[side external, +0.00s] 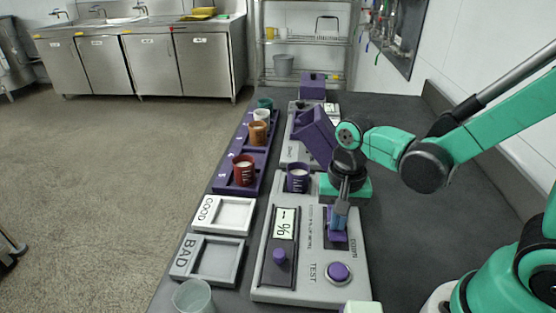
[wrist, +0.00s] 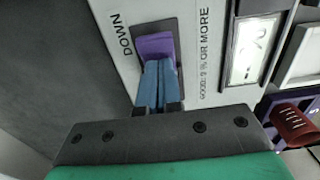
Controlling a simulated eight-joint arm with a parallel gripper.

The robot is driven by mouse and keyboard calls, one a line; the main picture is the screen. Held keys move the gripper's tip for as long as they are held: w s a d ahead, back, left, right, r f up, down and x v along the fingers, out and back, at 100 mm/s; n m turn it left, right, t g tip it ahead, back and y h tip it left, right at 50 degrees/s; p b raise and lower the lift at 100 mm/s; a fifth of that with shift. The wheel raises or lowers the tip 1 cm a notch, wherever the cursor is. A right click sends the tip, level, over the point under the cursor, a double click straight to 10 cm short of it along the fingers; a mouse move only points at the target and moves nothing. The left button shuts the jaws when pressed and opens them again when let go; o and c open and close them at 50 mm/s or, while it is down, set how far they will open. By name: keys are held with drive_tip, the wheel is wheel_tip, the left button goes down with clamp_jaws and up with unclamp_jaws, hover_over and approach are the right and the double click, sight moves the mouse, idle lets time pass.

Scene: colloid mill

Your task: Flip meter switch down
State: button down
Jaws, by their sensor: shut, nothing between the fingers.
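The grey meter (side external: 313,281) lies on the dark bench, with a display (side external: 284,223) showing dashes and a percent sign. Its purple switch (side external: 337,237) sits in a dark recessed plate on the right side of the panel. In the wrist view the purple switch (wrist: 155,45) is in front of my fingertips, beside the word DOWN. My gripper (side external: 341,212) is shut and empty, with its blue fingers (wrist: 160,68) pointing down at the switch. The fingertips are at or very near it; contact is unclear. They hide part of the switch, so I cannot tell its position.
A purple knob (side external: 279,255) and a round purple button (side external: 338,271) are on the meter. A purple cup (side external: 297,181) stands at its far end. GOOD (side external: 247,222) and BAD (side external: 205,275) trays and a purple rack (side external: 222,180) with several cups lie left.

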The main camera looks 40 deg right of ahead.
drive_tip(key=shift+f, duration=0.15)
drive_tip(key=shift+r, duration=3.55)
drive_tip(key=shift+w+d+r+n+t, duration=0.25)
drive_tip(key=shift+r+n+t, duration=0.2)
drive_tip(key=shift+n+t, duration=0.9)
drive_tip(key=shift+w+d+r+n+t, duration=0.2)
drive_tip(key=shift+d+r+n+t, duration=0.25)
drive_tip(key=shift+n+t, duration=0.9)
drive_tip(key=shift+w+d+r+n+t, duration=0.2)
drive_tip(key=shift+r+n+t, duration=0.5)
drive_tip(key=shift+n, duration=1.1)
drive_tip(key=shift+f, duration=0.2)
